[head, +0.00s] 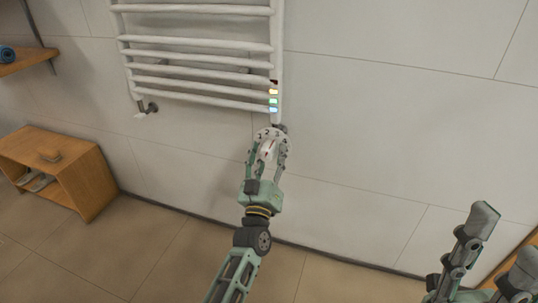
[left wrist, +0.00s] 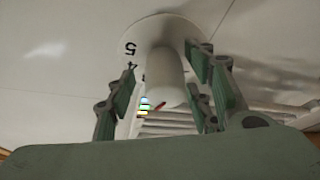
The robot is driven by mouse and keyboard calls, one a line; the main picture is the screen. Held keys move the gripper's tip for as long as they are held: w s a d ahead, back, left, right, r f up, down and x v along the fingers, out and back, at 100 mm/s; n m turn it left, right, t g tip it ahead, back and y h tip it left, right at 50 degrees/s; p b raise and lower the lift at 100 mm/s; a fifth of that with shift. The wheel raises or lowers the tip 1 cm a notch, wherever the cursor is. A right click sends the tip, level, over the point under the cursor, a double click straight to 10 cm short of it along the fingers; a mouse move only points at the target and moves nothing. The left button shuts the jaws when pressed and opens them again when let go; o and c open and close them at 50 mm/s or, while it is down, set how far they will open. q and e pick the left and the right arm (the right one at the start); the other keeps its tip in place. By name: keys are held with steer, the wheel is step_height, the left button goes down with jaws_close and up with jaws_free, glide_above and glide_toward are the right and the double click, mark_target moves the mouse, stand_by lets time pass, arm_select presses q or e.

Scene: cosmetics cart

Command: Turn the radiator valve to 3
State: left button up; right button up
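The radiator valve (head: 267,134) is a white knob with a numbered disc, below the radiator's lower right corner. In the left wrist view the valve (left wrist: 168,72) shows a 5 and part of a 4 on its disc, and a red mark on the knob's near end. My left gripper (head: 268,147) has its fingers on both sides of the knob. In the left wrist view a gap shows between the left finger and the knob; contact on the right is unclear. Which number the mark points to cannot be read. My right gripper (head: 502,238) is open and empty at the lower right.
The white towel radiator (head: 200,45) hangs on the tiled wall, with coloured lights (head: 273,100) on its right post. A wooden bench (head: 85,180) holding slippers stands at left, below a shelf (head: 22,62). The floor between is clear.

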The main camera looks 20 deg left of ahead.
arm_select(q)
steer(key=v, duration=1.2)
steer(key=shift+a, duration=0.1)
